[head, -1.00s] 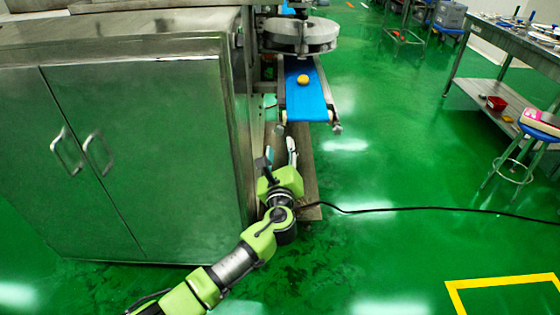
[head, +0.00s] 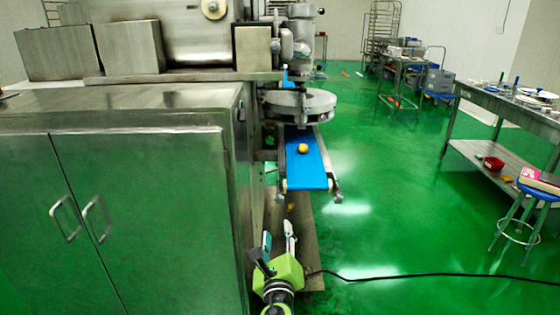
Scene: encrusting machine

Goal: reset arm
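My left gripper (head: 278,238) is at the lower middle of the head view, in front of the conveyor's near end. Its two fingers point up the picture and stand apart, with nothing seen between them. Most of its arm is out of the picture. The encrusting machine (head: 170,120) fills the left side. A yellow-brown ball (head: 303,148) rests on its blue conveyor belt (head: 305,172). A small brownish spot (head: 291,207) shows below the belt, too small to identify. My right gripper is not in view.
A black cable (head: 420,276) runs across the green floor to the right from near my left gripper. A metal worktable (head: 510,108) and a blue-topped stool (head: 540,186) stand at the right. The floor between conveyor and worktable is clear apart from the cable.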

